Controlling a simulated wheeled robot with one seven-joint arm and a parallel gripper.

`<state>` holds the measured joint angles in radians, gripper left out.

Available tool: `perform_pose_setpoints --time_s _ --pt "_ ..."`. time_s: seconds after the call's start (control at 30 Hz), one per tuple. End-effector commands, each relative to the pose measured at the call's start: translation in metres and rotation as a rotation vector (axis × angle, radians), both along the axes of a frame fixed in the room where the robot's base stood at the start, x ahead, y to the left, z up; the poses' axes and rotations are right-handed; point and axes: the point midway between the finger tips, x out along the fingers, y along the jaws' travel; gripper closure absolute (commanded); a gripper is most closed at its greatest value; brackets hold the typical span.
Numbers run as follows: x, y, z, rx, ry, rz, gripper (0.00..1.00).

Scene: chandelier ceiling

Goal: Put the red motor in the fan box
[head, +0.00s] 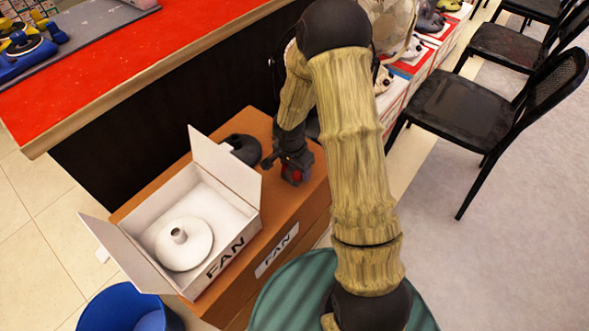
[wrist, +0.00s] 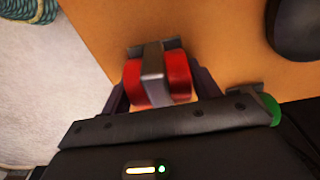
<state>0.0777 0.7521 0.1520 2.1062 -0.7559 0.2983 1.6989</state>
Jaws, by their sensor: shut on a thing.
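The red motor (wrist: 178,75) shows in the wrist view as a red body with a grey metal band across it. My gripper (wrist: 155,85) is shut on it, one finger at each side. In the head view my gripper (head: 290,175) is over the right part of the brown surface, and a bit of the red motor (head: 296,176) shows at its fingers. I cannot tell whether the motor touches the surface. The fan box (head: 232,222) is white with open flaps and stands left of my gripper. A white round base with a short stem (head: 185,245) lies inside it.
A dark round part (head: 243,149) lies behind the box, close to my gripper. The brown cabinet (head: 262,128) carries these things. A blue bin (head: 120,308) stands at the lower left. A red-topped counter (head: 130,60) rises behind. Black chairs (head: 465,105) stand at the right.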

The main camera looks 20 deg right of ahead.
Motion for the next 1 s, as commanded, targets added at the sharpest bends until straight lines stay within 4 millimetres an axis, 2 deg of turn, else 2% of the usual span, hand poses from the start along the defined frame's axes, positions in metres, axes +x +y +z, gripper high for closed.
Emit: perform_pose_setpoints --time_s 0.03,0.07,0.37,0.47,0.8,1.0 --pt "0.0 0.0 0.001 0.0 -0.001 0.0 0.8" --pt "0.0 0.0 0.001 0.0 -0.001 0.0 0.85" --pt "0.001 0.0 0.008 0.0 -0.003 0.0 0.85" --pt "0.001 0.0 0.02 -0.001 -0.004 -0.002 0.85" --pt "0.001 0.0 0.083 0.0 -0.005 -0.002 0.85" --pt "0.001 0.0 0.101 0.0 -0.003 0.0 0.85"
